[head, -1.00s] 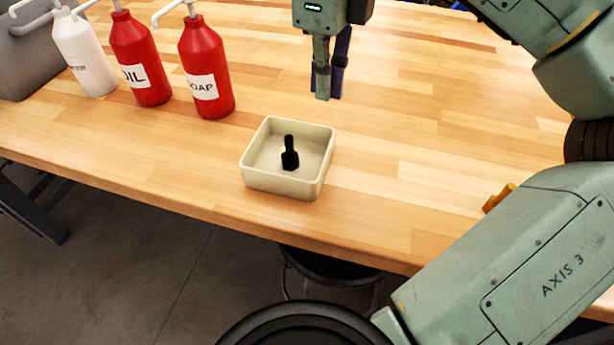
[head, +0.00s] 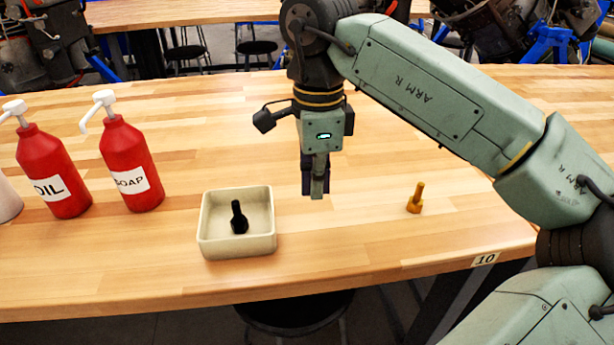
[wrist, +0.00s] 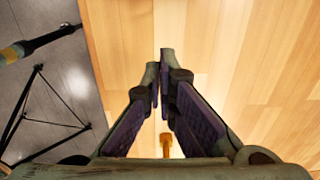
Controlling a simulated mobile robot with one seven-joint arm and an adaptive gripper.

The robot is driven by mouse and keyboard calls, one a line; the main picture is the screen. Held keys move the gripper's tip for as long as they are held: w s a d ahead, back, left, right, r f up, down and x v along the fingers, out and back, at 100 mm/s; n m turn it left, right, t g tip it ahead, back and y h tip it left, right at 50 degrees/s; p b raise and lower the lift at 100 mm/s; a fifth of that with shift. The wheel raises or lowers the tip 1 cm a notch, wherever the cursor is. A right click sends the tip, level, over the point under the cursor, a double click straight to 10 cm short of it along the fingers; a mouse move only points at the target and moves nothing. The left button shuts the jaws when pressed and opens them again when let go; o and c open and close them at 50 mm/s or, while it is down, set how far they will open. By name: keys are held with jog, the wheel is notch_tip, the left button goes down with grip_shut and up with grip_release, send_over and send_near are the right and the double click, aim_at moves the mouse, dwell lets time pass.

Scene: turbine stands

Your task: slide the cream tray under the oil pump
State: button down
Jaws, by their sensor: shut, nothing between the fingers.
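The cream tray (head: 262,243) sits on the wooden table near its front edge in the head view, with a black peg-like piece (head: 239,220) standing inside it. The oil pump (head: 52,172) is a red bottle with a white pump head and an OIL label, standing upright at the left, apart from the tray. My gripper (head: 316,194) points down over the table to the right of the tray, not touching it. Its fingers are shut and empty; they also show in the wrist view (wrist: 164,75). The tray is not in the wrist view.
A red soap pump (head: 131,168) stands between the oil pump and the tray. A white bottle (head: 6,198) is cut off at the left edge. An orange bolt-like piece (head: 415,199) stands to the right, also in the wrist view (wrist: 166,142). The table behind the tray is clear.

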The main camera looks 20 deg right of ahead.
aim_at(292, 229)
notch_tip(292, 229, down, 6)
jog(key=shift+r+p, duration=0.2)
jog(key=shift+p, duration=0.35)
jog(key=a, duration=0.1)
jog(key=a+p, duration=0.1)
jog(key=a, duration=0.1)
jog(key=shift+w+f+p, duration=0.25)
jog(key=shift+w+p, duration=0.1)
jog(key=shift+w, duration=0.05)
jog(key=shift+w+a+f, duration=0.15)
jog(key=shift+a, duration=0.35)
